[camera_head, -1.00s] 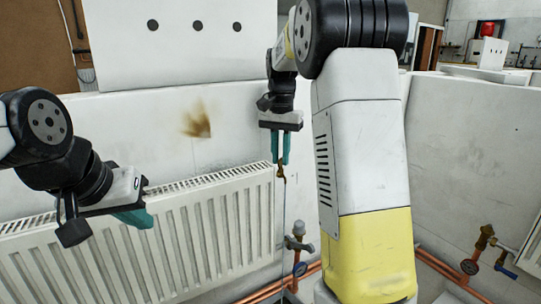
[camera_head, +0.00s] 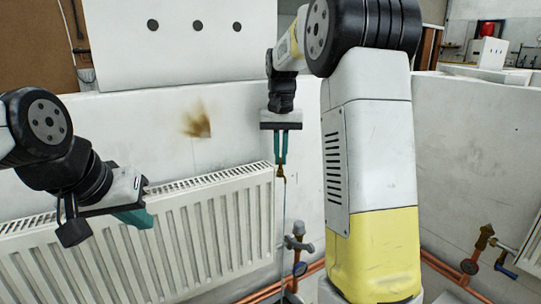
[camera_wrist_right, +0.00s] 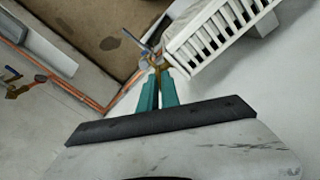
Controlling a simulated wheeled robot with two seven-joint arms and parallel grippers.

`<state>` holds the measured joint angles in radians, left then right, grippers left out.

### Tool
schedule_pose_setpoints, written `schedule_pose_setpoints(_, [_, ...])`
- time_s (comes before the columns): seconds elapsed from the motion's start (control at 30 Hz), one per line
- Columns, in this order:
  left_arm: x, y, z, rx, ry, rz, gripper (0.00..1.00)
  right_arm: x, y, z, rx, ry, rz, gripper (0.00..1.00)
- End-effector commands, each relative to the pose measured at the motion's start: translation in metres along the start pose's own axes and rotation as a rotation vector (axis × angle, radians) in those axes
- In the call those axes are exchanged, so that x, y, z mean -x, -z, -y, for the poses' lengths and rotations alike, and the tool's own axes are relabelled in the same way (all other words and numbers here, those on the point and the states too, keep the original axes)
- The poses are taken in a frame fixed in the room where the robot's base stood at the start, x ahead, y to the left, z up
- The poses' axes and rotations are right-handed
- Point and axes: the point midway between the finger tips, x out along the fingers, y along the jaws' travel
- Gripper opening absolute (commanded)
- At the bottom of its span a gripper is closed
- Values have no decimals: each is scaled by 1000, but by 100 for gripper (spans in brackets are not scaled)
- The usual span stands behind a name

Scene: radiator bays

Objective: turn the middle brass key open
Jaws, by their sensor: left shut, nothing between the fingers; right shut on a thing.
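A small brass key (camera_head: 281,173) is at the upper right corner of the white middle radiator (camera_head: 215,222). My right gripper (camera_head: 281,160) points down from above, its teal fingers shut on the key's upper part. In the right wrist view the shut fingertips (camera_wrist_right: 160,72) meet at the brass piece (camera_wrist_right: 157,57), beside the radiator's end. The fingers hide part of the key, so I cannot tell its exact turn angle. My left gripper (camera_head: 136,217) is shut and empty, in front of the radiator's left part.
Below the key is a valve with a blue dial (camera_head: 300,268) and copper pipes. Another brass valve (camera_head: 484,238) and radiator stand at the right. The white wall (camera_head: 235,120) lies close behind. A thin line hangs below the key.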

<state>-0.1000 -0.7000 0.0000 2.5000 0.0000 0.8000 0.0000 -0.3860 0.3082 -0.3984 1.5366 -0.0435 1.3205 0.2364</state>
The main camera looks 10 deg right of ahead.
Motion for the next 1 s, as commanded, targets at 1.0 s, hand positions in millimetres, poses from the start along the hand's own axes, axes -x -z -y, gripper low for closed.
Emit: schedule_pose_setpoints(1.0, [0,0,0,0,0,0,0,0,0,0,261,1,0,8])
